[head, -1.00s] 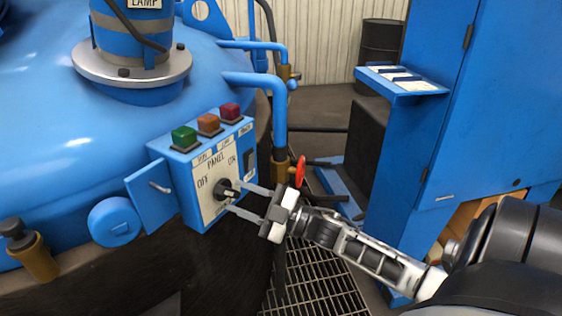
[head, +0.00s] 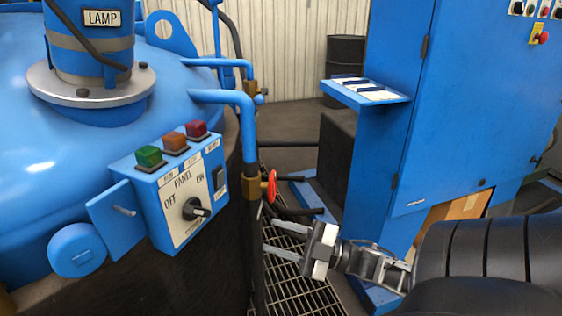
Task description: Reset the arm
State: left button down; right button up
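My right gripper (head: 283,238) is open and empty, its two fingers apart and pointing left. It hangs over the floor grating, to the right of the control panel (head: 183,190) and clear of it. The panel's black rotary knob (head: 195,209) sits between the OFF and ON labels, and its pointer end is turned to the right. My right arm comes in from the lower right. My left gripper is not in the head view.
A blue furnace vessel (head: 60,165) fills the left. A blue pipe (head: 248,130) and red valve handwheel (head: 271,185) stand behind the gripper. A blue cabinet (head: 450,110) with a small shelf (head: 365,94) stands at right. The metal grating (head: 300,292) lies below.

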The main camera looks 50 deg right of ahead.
jog(key=shift+a, duration=0.1)
dwell(0.3)
jog(key=s+a+f+m+g+h+p, duration=0.1)
jog(key=a+f+m+g+h, duration=0.1)
jog(key=a, duration=0.6)
jog(key=s+a+f+m+g+h+p, duration=0.1)
jog(key=s+a+f+m+g+h, duration=0.1)
jog(key=a+f+m, duration=0.2)
jog(key=s+a+f+m+g+h+p, duration=0.1)
jog(key=a+f+m+g+h, duration=0.2)
jog(key=a+m, duration=0.4)
jog(key=a, duration=0.4)
jog(key=shift+s+a+f+m, duration=0.3)
jog(key=shift+s+f, duration=0.05)
jog(key=shift+f, duration=0.05)
